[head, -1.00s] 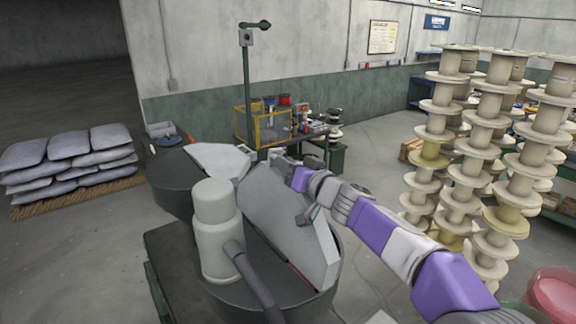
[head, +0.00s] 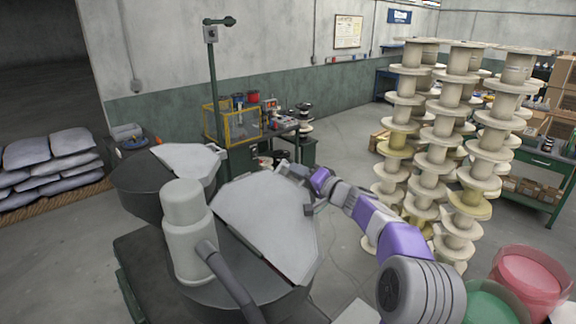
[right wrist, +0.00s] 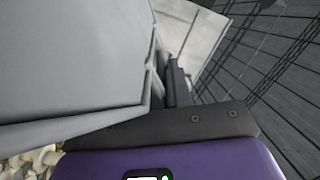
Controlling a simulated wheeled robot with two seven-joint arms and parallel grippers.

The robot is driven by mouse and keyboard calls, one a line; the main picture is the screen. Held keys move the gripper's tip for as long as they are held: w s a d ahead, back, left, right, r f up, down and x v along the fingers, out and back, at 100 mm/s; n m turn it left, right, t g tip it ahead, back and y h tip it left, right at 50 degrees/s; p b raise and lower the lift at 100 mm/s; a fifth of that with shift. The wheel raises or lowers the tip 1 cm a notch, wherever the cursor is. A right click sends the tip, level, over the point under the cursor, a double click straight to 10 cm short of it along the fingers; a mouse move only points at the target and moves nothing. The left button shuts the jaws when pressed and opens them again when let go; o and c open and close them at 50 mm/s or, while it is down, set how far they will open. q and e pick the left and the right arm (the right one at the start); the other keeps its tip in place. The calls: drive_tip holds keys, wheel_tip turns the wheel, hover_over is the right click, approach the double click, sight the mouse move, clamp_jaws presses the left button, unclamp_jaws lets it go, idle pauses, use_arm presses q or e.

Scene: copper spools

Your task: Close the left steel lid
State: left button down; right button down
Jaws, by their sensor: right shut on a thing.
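Two dark round drums stand at the left centre of the head view. The nearer drum has a large pale grey steel lid (head: 262,222) that lies over much of its top, its exact tilt hard to judge. The farther drum to the left has a smaller pale lid (head: 186,158). My right gripper (head: 298,184) is shut on the far right edge of the nearer lid. In the right wrist view the lid (right wrist: 70,55) fills the upper left, against the gripper (right wrist: 165,82); the grip itself is partly hidden. My left gripper is out of view.
A pale cylinder (head: 184,222) with a dark pipe stands in front of the nearer lid. Tall stacks of spools (head: 455,130) stand to the right, with red (head: 528,270) and green (head: 490,304) tubs at lower right. A green pole (head: 214,90) rises behind.

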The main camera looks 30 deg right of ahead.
drive_tip(key=d+f+m, duration=0.2)
drive_tip(key=f+m, duration=0.2)
drive_tip(key=f, duration=0.4)
drive_tip(key=d+f+m, duration=0.3)
drive_tip(key=f+m, duration=0.1)
drive_tip(key=f, duration=0.4)
drive_tip(key=shift+w+d, duration=0.15)
drive_tip(key=shift+w, duration=0.25)
drive_tip(key=shift+f, duration=0.15)
drive_tip(key=c, duration=1.1)
unclamp_jaws()
drive_tip(key=shift+c, duration=0.2)
drive_tip(key=s, duration=0.2)
drive_tip(key=s+b, duration=0.1)
drive_tip(key=s, duration=0.2)
drive_tip(key=s+d, duration=0.1)
drive_tip(key=s, duration=0.1)
drive_tip(key=shift+s+d, duration=0.1)
drive_tip(key=shift+s, duration=0.15)
